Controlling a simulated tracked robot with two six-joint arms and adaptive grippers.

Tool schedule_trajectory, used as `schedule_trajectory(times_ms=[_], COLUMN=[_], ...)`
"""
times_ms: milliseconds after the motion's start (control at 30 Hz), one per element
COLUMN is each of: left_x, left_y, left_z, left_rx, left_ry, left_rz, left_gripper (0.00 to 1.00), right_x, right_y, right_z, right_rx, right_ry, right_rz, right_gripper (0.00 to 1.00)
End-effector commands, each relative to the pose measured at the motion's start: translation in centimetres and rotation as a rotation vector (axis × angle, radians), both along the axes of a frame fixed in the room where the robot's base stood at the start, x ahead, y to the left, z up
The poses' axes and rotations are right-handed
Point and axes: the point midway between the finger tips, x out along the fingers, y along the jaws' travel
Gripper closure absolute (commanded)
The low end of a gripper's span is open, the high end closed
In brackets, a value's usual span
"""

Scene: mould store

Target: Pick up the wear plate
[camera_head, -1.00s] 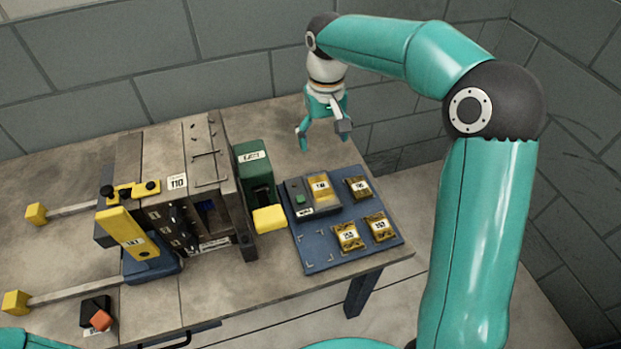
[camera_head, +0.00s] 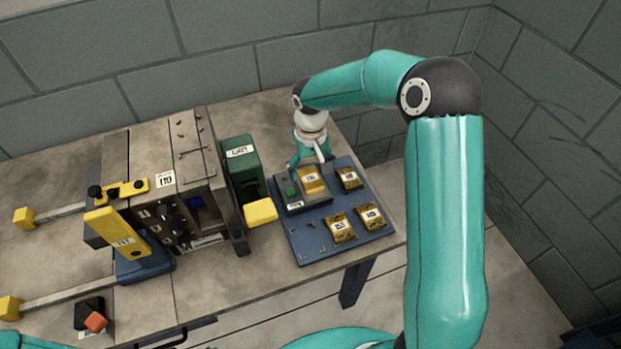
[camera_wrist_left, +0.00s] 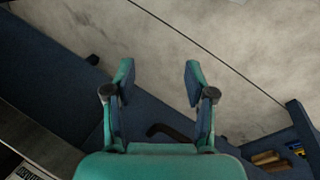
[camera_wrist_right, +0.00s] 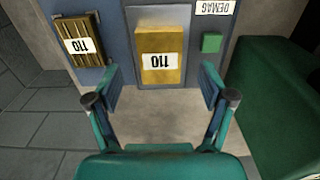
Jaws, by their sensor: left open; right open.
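Gold plates with white number labels lie on a blue board (camera_head: 310,243); which one is called the wear plate is not marked. One plate (camera_head: 311,180) sits on the grey pad of a dark unit with a green button; it shows in the right wrist view (camera_wrist_right: 162,55), labelled 110. Another (camera_head: 349,178) lies beside it, also labelled 110 in that view. Two more, (camera_head: 341,228) and (camera_head: 370,217), lie nearer the front. My right gripper (camera_head: 307,160) is open and empty, just behind the unit. My left gripper (camera_wrist_left: 158,82) is open and empty over bare floor.
A grey mould block (camera_head: 180,165) labelled 110 stands left of the board. Between them is a green housing (camera_head: 240,160) with a yellow block (camera_head: 260,212). A yellow lever (camera_head: 118,230) stands at left. The bench (camera_head: 270,110) is bare behind.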

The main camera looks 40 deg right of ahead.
Motion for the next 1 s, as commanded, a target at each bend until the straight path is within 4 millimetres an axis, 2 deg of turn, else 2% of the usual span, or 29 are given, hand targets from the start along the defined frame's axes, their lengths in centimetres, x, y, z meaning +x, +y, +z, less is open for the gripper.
schedule_trajectory(times_ms=[100,200,467,900,967,1000], left_x=[0.0,0.0,0.0,0.0,0.0,0.0], left_y=[0.0,0.0,0.0,0.0,0.0,0.0], left_z=[0.3,0.3,0.3,0.3,0.3,0.3], left_rx=[0.000,0.000,0.000,0.000,0.000,0.000], left_ry=[0.000,0.000,0.000,0.000,0.000,0.000], left_rz=[0.000,0.000,0.000,0.000,0.000,0.000], left_gripper=[0.45,0.45,0.45,0.45,0.45,0.45], right_x=[0.1,0.1,0.2,0.1,0.1,0.2], right_y=[0.0,0.0,0.0,0.0,0.0,0.0], right_z=[-1.7,-2.5,-2.8,-2.7,-2.7,-2.7], right_rx=[0.002,0.000,0.001,0.001,0.001,0.000], right_ry=[0.004,0.001,-0.001,-0.001,-0.001,-0.003], right_rz=[0.000,0.000,0.000,0.000,0.000,0.000], right_gripper=[0.19,0.19,0.19,0.92,1.00,1.00])
